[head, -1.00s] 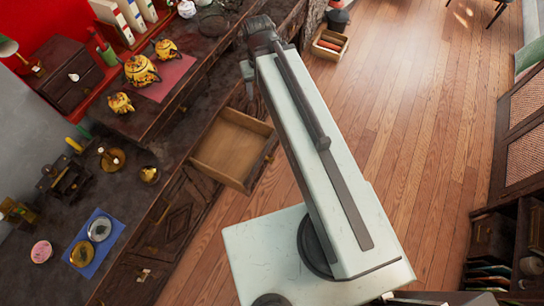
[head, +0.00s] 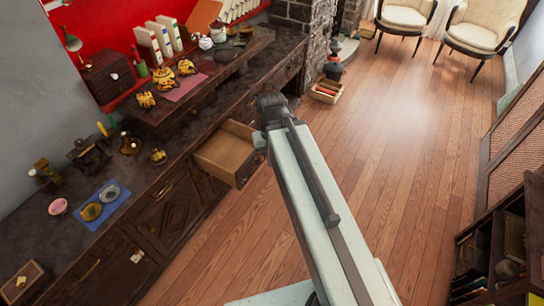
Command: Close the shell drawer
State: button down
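An open, empty-looking wooden drawer (head: 222,152) sticks out from the front of the long dark cabinet (head: 160,205), left of my arm. It is the only drawer I see standing clearly open; no shell shows on it from here. A small dark chest (head: 105,80) on the cabinet top at the back left has a pale, shell-like spot on its front. The dark end of my arm (head: 270,108) is just beyond and right of the open drawer. My gripper's fingers cannot be made out, and I cannot tell whether they touch the drawer.
Yellow teapots (head: 186,67) stand on the raised shelf. A blue mat (head: 112,205) with dishes lies on the cabinet top. A small crate (head: 326,92) stands on the floor by the stone pillar. The wooden floor (head: 390,150) to the right is clear, with chairs (head: 405,18) far back.

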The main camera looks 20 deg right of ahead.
aim_at(229, 155)
jog(key=u, duration=0.15)
jog(key=i, duration=0.9)
jog(key=u, duration=0.75)
jog(key=k, duration=0.8)
jog(key=u, duration=0.15)
jog(key=i, duration=0.95)
jog(key=z, duration=0.05)
